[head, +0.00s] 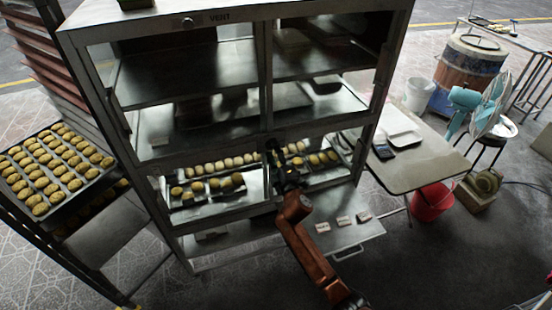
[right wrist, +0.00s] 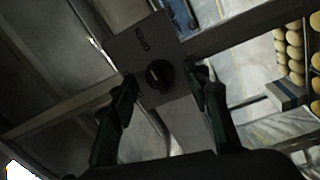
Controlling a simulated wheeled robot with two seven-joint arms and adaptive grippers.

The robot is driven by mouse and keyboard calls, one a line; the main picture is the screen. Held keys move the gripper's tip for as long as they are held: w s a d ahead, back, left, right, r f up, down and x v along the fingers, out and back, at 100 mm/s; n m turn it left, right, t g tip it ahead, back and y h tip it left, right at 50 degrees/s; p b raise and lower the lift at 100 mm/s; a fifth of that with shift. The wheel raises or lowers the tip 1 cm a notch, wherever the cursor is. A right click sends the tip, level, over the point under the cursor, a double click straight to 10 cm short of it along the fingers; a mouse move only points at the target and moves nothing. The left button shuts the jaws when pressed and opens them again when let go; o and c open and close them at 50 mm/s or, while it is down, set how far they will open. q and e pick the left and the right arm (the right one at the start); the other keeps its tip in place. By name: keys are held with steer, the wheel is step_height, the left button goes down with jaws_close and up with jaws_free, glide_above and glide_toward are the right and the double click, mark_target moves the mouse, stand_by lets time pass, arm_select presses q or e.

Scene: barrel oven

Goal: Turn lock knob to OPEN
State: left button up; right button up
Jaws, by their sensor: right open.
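The lock knob (right wrist: 159,75) is a small round black knob on a grey plate (right wrist: 131,52) in the right wrist view. Tilted lettering that seems to read OPEN is on the plate above it. My right gripper (right wrist: 166,84) is open, with one dark finger on each side of the knob and a gap showing on both sides. I cannot tell how deep the fingertips reach. In the head view my right gripper (head: 281,165) is at the middle post of the oven cabinet (head: 215,148), where it hides the knob. My left gripper is not in view.
Trays of buns sit on the cabinet's lower shelf on both sides of the gripper. A low shelf (head: 350,235) with small pale blocks juts out below. A bun rack (head: 55,175) stands at left. A side table (head: 420,165), red bucket (head: 432,200) and fan (head: 485,105) stand at right.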

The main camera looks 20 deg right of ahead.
steer(key=s+f, duration=0.1)
steer(key=s, duration=1)
steer(key=shift+s+d, duration=0.15)
steer(key=shift+s, duration=0.15)
